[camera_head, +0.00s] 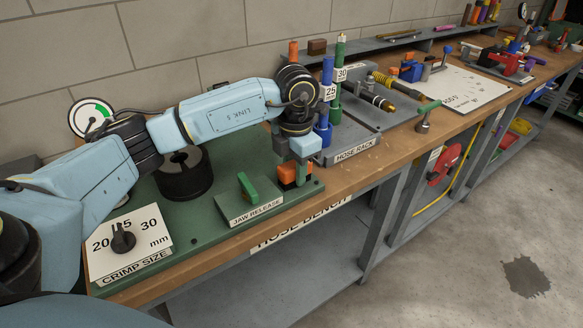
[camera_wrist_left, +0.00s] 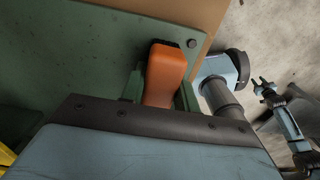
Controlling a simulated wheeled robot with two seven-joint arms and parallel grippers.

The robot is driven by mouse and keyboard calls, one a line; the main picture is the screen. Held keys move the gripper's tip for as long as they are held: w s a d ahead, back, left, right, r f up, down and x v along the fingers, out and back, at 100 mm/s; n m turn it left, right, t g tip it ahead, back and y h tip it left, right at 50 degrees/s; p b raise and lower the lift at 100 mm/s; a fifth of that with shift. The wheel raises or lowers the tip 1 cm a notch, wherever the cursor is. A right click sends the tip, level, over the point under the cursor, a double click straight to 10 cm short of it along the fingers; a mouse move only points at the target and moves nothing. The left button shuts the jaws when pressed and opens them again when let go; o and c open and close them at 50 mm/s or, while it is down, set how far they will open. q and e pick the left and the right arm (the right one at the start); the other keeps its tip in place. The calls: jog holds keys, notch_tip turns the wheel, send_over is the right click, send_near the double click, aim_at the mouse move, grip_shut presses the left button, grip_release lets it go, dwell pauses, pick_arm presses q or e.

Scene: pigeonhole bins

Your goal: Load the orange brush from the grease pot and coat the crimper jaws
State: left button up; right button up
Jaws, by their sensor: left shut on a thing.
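My left gripper (camera_head: 296,160) points down over the front right of the green crimper base (camera_head: 210,228) and is shut on the orange brush (camera_head: 287,174). In the left wrist view the brush (camera_wrist_left: 163,78) is clasped between the fingers, with a dark end just above the base. The black, round crimper head (camera_head: 184,178) with its jaw opening stands left of the gripper, partly under my arm. I cannot make out the grease pot. What looks like my right gripper (camera_wrist_left: 263,87) is small at the right of the left wrist view; its jaws are unclear.
A green jaw-release lever (camera_head: 248,188) and a crimp-size dial (camera_head: 123,238) stand on the base. The hose rack (camera_head: 350,150) with blue and green posts is close to the right of the gripper. The bench's front edge (camera_head: 230,242) runs close by.

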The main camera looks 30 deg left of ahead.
pick_arm(q)
jog(key=shift+s+a+f, duration=0.15)
jog(key=shift+a+f, duration=0.15)
jog(key=shift+a, duration=0.4)
jog(key=r+p, duration=0.1)
jog(key=d+r+p, duration=0.1)
jog(key=d+r, duration=0.1)
jog(key=r, duration=0.1)
jog(key=shift+p, duration=0.4)
jog(key=r+p, duration=0.3)
jog(key=r, duration=0.1)
jog(key=shift+w+d+r+p, duration=0.15)
jog(key=shift+w+r+p, duration=0.05)
jog(key=shift+r+p, duration=0.2)
pick_arm(e)
jog(key=w+d+r, duration=0.2)
jog(key=w+r, duration=0.1)
jog(key=r, duration=0.1)
jog(key=shift+w+r, duration=0.2)
jog(key=shift+w, duration=0.15)
jog(key=shift+a, duration=0.1)
